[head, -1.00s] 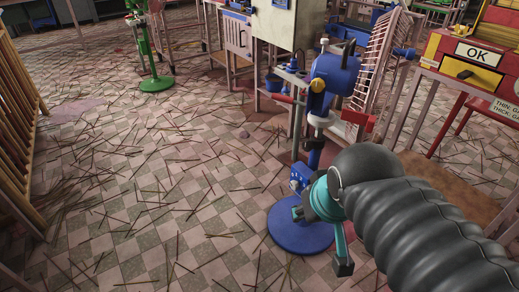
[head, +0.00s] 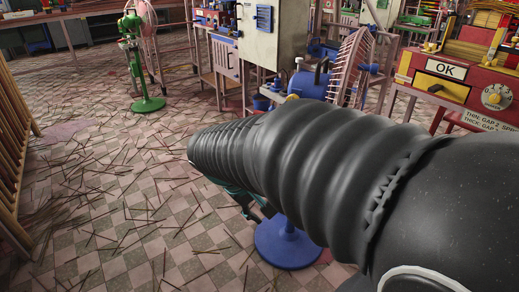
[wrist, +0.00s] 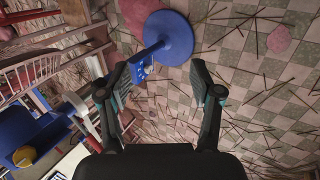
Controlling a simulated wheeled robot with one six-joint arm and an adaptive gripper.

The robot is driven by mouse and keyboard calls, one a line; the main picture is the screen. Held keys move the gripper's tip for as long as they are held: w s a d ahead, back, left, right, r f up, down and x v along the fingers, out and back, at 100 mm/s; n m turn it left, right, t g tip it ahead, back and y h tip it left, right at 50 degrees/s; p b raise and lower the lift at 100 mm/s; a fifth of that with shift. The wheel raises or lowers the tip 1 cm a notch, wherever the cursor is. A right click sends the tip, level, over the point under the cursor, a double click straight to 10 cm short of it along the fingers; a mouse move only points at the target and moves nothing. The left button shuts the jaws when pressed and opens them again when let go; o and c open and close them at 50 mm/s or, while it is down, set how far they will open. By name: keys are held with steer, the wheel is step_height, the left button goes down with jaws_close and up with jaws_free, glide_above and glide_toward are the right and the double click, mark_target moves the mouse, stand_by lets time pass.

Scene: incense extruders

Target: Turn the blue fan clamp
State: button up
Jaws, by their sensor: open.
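In the wrist view, the blue fan's round base (wrist: 172,38) is at the top and its blue clamp (wrist: 142,70), with a small pale part, sits on the stand just beyond my left finger. The fan's blue motor housing (wrist: 38,128) is at the lower left, with a yellow knob. My gripper (wrist: 160,72) is open and empty, the clamp lying nearer the left fingertip. I cannot tell that they touch. In the head view, the blue base (head: 290,247) and motor housing (head: 308,86) show, but my arm hides the stand and clamp between them. A bit of my gripper (head: 250,203) shows below the arm.
A green fan stand (head: 140,70) stands at the back left. A red and yellow machine marked OK (head: 440,85) is at the right. A wooden rack (head: 14,140) lines the left edge. Thin sticks litter the otherwise open tiled floor.

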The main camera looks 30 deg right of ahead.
steer(key=w+d+f+n+t+h, duration=0.1)
steer(key=w+d+f+n+h, duration=0.4)
steer(key=w, duration=0.6)
steer(key=w+d+f+n+h, duration=0.2)
steer(key=w+d+f+h, duration=0.5)
steer(key=w, duration=0.4)
steer(key=shift+t, duration=0.3)
steer(key=d, duration=0.4)
steer(key=w+d, duration=0.1)
steer(key=d, duration=0.8)
steer(key=shift+w+d+f, duration=0.1)
steer(key=shift+w+d, duration=0.05)
steer(key=shift+c, duration=0.2)
steer(key=c, duration=1.1)
